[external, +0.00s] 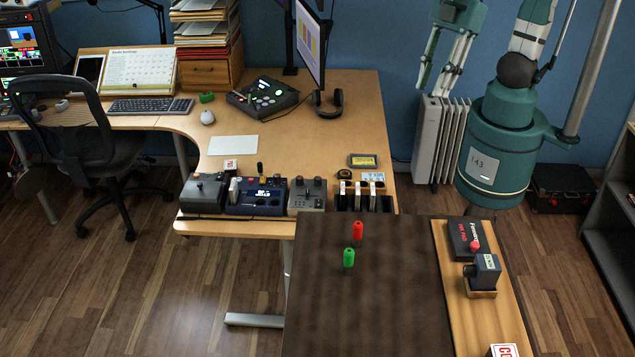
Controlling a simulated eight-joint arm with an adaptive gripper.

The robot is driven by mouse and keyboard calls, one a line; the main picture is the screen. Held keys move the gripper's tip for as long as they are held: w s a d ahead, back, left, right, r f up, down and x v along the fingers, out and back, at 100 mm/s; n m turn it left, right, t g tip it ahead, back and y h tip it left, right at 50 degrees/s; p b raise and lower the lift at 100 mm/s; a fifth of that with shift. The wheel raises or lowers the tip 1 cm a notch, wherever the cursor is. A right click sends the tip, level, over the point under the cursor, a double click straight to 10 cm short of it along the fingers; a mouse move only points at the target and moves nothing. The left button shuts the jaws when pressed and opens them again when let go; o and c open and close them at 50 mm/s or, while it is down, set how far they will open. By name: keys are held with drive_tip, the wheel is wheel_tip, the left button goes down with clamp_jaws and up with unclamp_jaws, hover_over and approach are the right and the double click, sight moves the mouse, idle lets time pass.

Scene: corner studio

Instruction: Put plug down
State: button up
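A red plug-like piece (358,231) and a green plug-like piece (349,258) stand upright, close together, on the dark tabletop (370,310). A dark block with a pale label (486,269) sits on the wooden strip to their right. I cannot tell which of these the task calls the plug. The teal and white part at the top right looks like my gripper (431,90), with two long finger-like bars pointing down. It is well above and apart from these pieces. No held object shows in it, and its tips are too small to read.
The desk behind holds a row of control boxes (256,195), a monitor (310,40) and headphones (328,103). The front of the dark tabletop is clear.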

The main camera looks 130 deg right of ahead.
drive_tip(key=s+d+f+t, duration=0.1)
drive_tip(key=s+f, duration=0.3)
drive_tip(key=s, duration=0.3)
drive_tip(key=s+d+f+t, duration=0.1)
drive_tip(key=s+f, duration=0.3)
drive_tip(key=s, duration=0.4)
drive_tip(key=shift+s+d, duration=0.15)
drive_tip(key=shift+s, duration=0.15)
drive_tip(key=shift+f, duration=0.15)
